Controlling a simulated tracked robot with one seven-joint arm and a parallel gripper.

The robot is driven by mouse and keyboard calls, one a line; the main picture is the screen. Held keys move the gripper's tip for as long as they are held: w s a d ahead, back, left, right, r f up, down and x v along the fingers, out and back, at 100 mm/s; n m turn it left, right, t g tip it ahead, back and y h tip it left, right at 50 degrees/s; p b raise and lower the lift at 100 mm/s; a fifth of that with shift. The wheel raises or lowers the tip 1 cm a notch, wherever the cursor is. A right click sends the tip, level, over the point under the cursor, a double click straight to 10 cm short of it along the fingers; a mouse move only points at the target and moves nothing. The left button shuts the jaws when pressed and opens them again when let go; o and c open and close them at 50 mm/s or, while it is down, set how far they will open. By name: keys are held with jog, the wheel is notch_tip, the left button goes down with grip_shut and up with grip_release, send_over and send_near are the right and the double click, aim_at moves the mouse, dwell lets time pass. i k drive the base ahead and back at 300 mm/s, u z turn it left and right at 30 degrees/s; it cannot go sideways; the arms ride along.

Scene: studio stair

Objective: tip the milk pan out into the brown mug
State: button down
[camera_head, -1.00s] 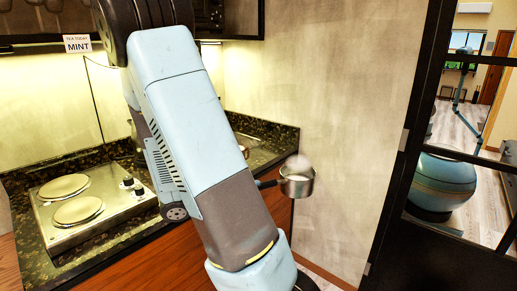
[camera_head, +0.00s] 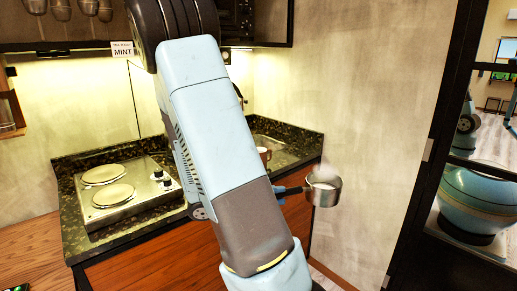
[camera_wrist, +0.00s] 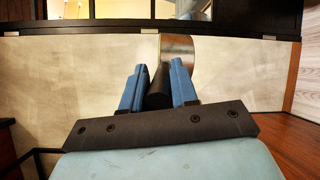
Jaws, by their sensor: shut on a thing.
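The milk pan (camera_head: 323,193) is a small steel pan with pale contents and faint steam above it. It is held roughly level in the air, in front of the bare wall and right of the counter's end. My gripper (camera_wrist: 157,78) is shut on its dark handle, with a blue finger on each side; in the wrist view the pan's steel side (camera_wrist: 178,46) shows beyond the fingers. A brown mug (camera_head: 264,157) stands on the counter just right of my arm, left of and beyond the pan. My arm hides part of the mug.
The dark stone counter (camera_head: 298,143) runs along the wall, with a two-plate hob (camera_head: 130,193) at left. A "MINT" sign (camera_head: 122,49) hangs above. A dark-framed glass partition (camera_head: 440,150) stands at right. Open air lies between the pan and the partition.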

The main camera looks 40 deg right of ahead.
aim_at(263, 151)
jog(key=i, duration=0.8)
jog(key=z, duration=0.2)
jog(key=k, duration=0.85)
jog(key=u, duration=0.2)
jog(key=i, duration=0.9)
jog(key=z, duration=0.05)
